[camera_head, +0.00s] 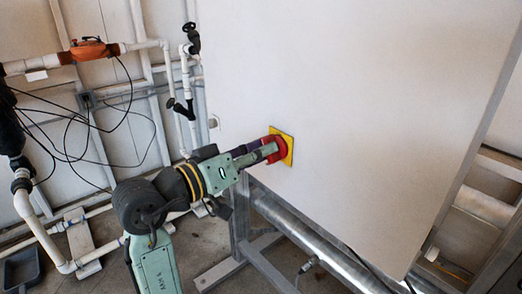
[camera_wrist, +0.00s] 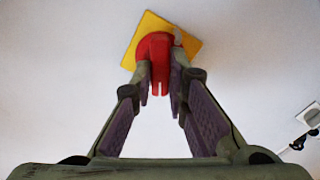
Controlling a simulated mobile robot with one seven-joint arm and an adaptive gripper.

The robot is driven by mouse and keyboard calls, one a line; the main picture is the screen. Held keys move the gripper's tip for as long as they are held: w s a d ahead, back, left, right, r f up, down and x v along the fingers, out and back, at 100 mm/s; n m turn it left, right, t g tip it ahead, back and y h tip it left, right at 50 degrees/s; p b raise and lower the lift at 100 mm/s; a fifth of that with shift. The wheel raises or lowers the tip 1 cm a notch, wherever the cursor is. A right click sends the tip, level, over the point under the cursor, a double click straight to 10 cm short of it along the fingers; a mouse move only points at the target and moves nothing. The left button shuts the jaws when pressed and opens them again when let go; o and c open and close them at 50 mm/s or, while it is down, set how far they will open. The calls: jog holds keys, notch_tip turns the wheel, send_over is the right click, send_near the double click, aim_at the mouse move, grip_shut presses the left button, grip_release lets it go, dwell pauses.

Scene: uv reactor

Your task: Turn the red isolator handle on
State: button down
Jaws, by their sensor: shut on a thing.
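The red isolator handle (camera_wrist: 159,48) sits on a yellow square plate (camera_wrist: 150,27) on the white panel. In the wrist view my gripper (camera_wrist: 160,82) has its two fingers on either side of the handle's red grip bar, shut on it. The yellow plate looks tilted in that view. In the head view my gripper (camera_head: 262,154) reaches from the lower left to the red handle (camera_head: 273,146) and covers part of it. The yellow plate (camera_head: 287,150) shows at the right of the handle. I cannot read any on or off marking.
The large white panel (camera_head: 370,90) fills the middle and right and is clear around the plate. White pipes (camera_head: 40,222) and black cables (camera_head: 80,120) are at the left. A metal pipe and frame (camera_head: 300,240) run below the panel.

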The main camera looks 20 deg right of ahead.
jog(key=shift+f+b, duration=0.1)
jog(key=shift+b, duration=0.25)
jog(key=shift+s+m+b, duration=0.15)
jog(key=shift+m+b, duration=2.35)
jog(key=shift+m, duration=0.4)
jog(key=c, duration=1.6)
grip_release()
jog(key=v, duration=1.2)
